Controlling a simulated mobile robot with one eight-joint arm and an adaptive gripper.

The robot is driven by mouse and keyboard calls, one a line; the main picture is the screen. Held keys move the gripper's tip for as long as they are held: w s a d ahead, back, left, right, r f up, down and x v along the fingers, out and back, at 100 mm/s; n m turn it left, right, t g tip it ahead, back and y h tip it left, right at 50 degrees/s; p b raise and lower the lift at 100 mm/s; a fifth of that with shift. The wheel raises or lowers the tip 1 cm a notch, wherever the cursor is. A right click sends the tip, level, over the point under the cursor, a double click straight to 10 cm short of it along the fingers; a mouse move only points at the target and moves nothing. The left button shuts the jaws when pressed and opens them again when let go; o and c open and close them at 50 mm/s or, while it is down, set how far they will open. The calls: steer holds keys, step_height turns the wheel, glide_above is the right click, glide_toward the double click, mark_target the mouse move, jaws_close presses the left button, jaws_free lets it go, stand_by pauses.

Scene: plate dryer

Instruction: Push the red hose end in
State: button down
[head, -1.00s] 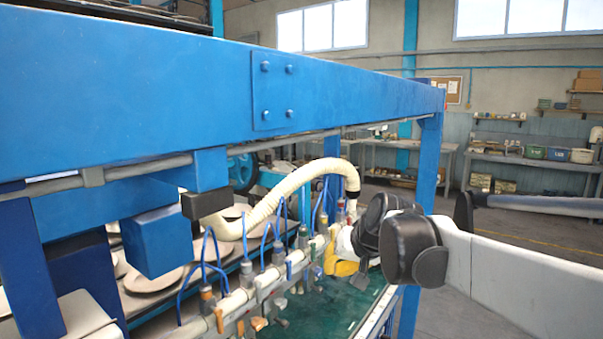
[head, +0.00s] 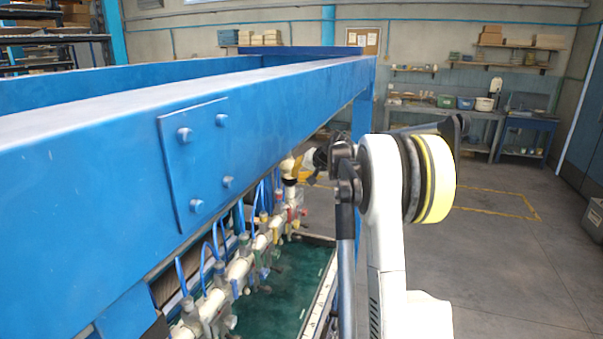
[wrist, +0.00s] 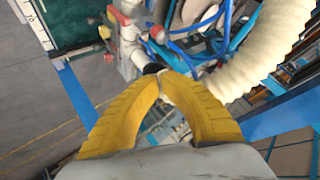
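My gripper (wrist: 162,77) shows in the wrist view as two yellow ribbed fingers. They curve together, and their tips meet or nearly meet beside a small black fitting. I see nothing clearly held between them. A red piece (wrist: 155,32) sits among blue hoses on the pale pipe (wrist: 129,42), just beyond the fingertips and apart from them. I cannot tell for certain that it is the red hose end. In the head view a small red part (head: 289,214) shows on the far stretch of the pipe row. There my gripper is mostly hidden behind my arm.
A thick cream hose (wrist: 262,60) curves close to the right finger. A large blue beam (head: 110,150) runs along the machine at left. Open floor (head: 490,235) lies at right.

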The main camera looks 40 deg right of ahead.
mark_target(279, 193)
steer(key=w+a+f, duration=0.1)
steer(key=w+f, duration=0.3)
steer(key=f, duration=0.1)
steer(key=shift+w+a+f, duration=0.15)
steer(key=shift+a+f, duration=0.15)
steer(key=shift+f+b, duration=0.1)
steer(key=shift+b, duration=0.2)
step_height(279, 193, down, 3)
steer(key=shift+r+b, duration=0.2)
steer(key=shift+b, duration=0.55)
steer(key=shift+r, duration=0.15)
